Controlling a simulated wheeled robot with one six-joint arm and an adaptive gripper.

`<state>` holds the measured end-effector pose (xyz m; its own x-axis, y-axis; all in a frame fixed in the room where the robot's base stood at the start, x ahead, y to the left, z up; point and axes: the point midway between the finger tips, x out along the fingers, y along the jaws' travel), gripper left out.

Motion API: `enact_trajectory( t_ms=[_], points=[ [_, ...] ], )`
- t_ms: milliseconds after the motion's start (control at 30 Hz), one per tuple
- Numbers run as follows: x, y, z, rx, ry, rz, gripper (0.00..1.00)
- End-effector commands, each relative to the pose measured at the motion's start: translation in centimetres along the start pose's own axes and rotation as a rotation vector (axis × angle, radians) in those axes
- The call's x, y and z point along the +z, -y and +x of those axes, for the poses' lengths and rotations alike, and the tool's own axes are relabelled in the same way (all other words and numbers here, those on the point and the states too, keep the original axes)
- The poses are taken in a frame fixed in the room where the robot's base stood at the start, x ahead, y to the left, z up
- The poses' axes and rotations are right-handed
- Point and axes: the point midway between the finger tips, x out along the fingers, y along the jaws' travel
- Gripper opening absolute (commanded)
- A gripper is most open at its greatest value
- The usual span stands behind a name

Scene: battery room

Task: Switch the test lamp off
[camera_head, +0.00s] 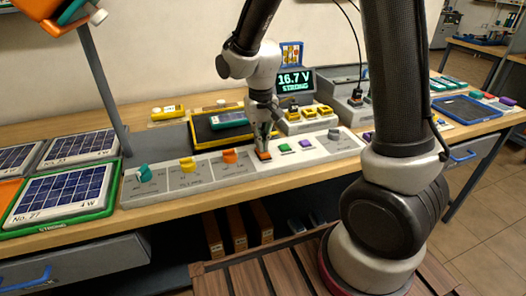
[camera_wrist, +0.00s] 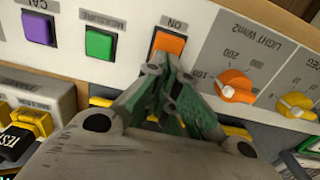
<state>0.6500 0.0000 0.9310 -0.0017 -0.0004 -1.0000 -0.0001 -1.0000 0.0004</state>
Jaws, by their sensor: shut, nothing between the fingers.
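The console (camera_head: 204,189) is a long grey panel along the bench's front. Its orange button (camera_wrist: 169,43), labelled ON, sits left of the orange LIGHT knob (camera_wrist: 235,86) in the wrist view. In the head view the button (camera_head: 264,156) is right under my gripper (camera_head: 263,147). My gripper (camera_wrist: 168,66) is shut and empty, its tips at the button's lower edge; I cannot tell whether they touch it. An orange lamp-like head (camera_head: 50,8) hangs on a grey post at upper left. Whether it is lit is not clear.
Green (camera_wrist: 101,43) and purple (camera_wrist: 38,28) buttons sit beside the orange one. Yellow (camera_head: 187,164) and teal (camera_head: 144,173) knobs are farther left. A display (camera_head: 295,81) reads 16.7 V STRONG behind the console. A solar panel (camera_head: 62,195) lies in a green frame at left.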

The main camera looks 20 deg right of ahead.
Motion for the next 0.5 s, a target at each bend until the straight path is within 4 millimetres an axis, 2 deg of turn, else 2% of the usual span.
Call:
enact_trajectory(
  t_ms=[500],
  points=[
    [-0.1,0.0,-4.7,-0.002,-0.004,0.0,0.0]
  ],
)
